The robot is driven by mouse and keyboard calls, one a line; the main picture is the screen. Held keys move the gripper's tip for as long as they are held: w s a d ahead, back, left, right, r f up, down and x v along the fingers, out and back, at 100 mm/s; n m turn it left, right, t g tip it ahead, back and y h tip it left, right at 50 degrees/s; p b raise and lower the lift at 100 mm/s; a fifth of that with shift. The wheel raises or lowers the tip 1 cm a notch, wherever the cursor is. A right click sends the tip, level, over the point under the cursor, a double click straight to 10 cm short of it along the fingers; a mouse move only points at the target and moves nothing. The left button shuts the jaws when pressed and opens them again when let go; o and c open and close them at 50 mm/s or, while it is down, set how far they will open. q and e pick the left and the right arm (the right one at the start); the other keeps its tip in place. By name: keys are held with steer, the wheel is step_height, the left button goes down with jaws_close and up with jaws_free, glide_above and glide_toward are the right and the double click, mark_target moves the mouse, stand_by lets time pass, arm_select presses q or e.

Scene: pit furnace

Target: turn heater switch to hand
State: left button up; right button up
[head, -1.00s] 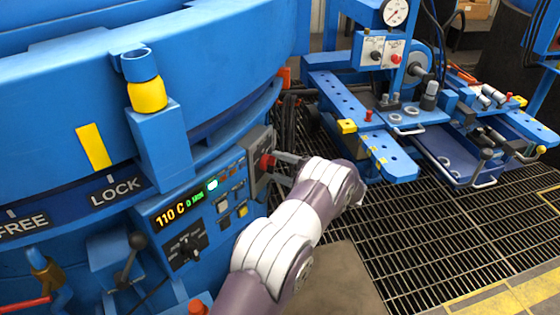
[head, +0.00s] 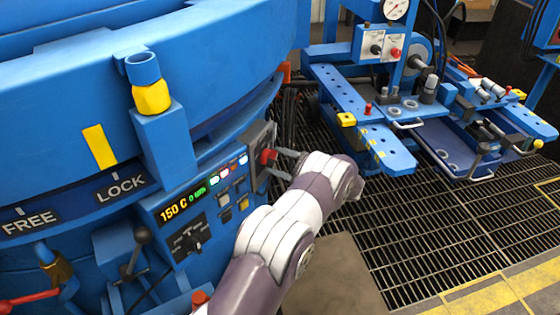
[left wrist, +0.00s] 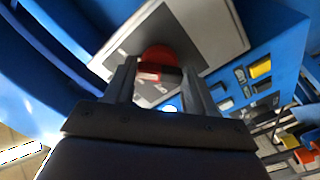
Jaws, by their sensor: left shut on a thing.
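A red rotary knob (head: 267,157) sits on a grey plate (head: 258,138) at the right end of the blue control panel. My left gripper (head: 275,164) reaches it from the right and is shut on it. The left wrist view shows the red knob (left wrist: 157,62) between the two fingers, on the grey plate (left wrist: 215,35). A black selector switch (head: 190,240) with small white marks sits lower left on the panel; its lettering is too small to read. I cannot tell from the lettering which one is the heater switch. My right gripper is not in view.
The panel display (head: 183,205) reads 150 C, with lit lamps beside it. The blue furnace body (head: 60,85) bears FREE and LOCK labels. A black lever (head: 135,250) stands at lower left. A blue bench (head: 340,95) stands right, over floor grating (head: 420,230).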

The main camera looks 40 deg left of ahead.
arm_select(q)
steer(key=shift+f, duration=0.1)
steer(key=o, duration=1)
steer(key=shift+o, duration=0.2)
steer(key=shift+d, duration=0.1)
steer(key=w+d+p, duration=0.1)
steer(key=w+d, duration=0.1)
steer(key=d, duration=1)
steer(key=shift+d, duration=0.25)
